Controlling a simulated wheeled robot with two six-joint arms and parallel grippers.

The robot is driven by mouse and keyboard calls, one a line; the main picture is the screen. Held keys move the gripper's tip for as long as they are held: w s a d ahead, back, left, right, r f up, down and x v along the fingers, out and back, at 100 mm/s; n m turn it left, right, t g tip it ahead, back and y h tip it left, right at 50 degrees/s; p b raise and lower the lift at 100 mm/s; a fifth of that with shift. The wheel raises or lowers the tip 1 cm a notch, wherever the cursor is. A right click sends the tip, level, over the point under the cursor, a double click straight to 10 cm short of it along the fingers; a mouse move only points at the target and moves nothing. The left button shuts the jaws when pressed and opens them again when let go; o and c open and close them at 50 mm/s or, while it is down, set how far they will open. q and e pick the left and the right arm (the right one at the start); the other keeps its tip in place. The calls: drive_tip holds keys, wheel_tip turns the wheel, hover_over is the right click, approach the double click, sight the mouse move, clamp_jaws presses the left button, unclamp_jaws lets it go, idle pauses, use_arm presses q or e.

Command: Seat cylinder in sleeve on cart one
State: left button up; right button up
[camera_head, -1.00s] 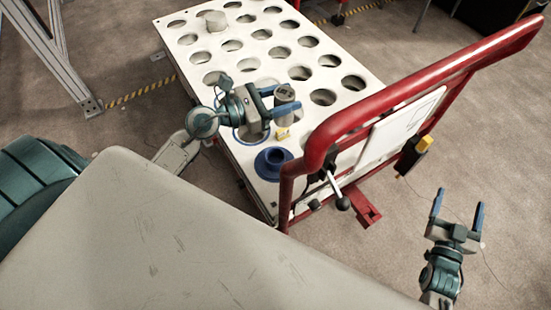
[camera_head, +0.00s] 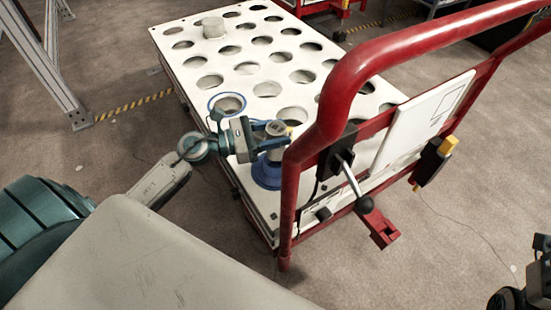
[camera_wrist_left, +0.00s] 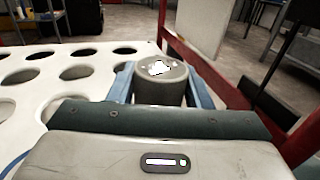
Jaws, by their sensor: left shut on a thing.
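The grey cylinder (camera_head: 276,128) is upright between the blue fingers of my left gripper (camera_head: 270,138), which is shut on it. In the left wrist view the cylinder (camera_wrist_left: 161,82) stands between both fingers, its round top showing. The blue sleeve (camera_head: 266,176) stands on the white cart top (camera_head: 205,110), directly below the cylinder in the head view. The cylinder's lower end meets the sleeve's upper part in the picture; I cannot tell whether it is inside. A dark mechanism at the lower right edge may be my right wrist; its fingers cannot be made out.
The cart's red handle (camera_head: 345,85) rises close to the right of the left gripper. A blue ring (camera_head: 228,103) surrounds a hole behind the gripper. Another grey cylinder (camera_head: 214,27) stands at the cart's far end. A metal frame (camera_head: 62,85) stands at left.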

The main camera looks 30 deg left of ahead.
use_arm(q)
drive_tip(key=shift+f+b, duration=1.1)
drive_tip(key=shift+f, duration=1.9)
drive_tip(key=shift+f, duration=0.15)
drive_tip(key=o, duration=1.3)
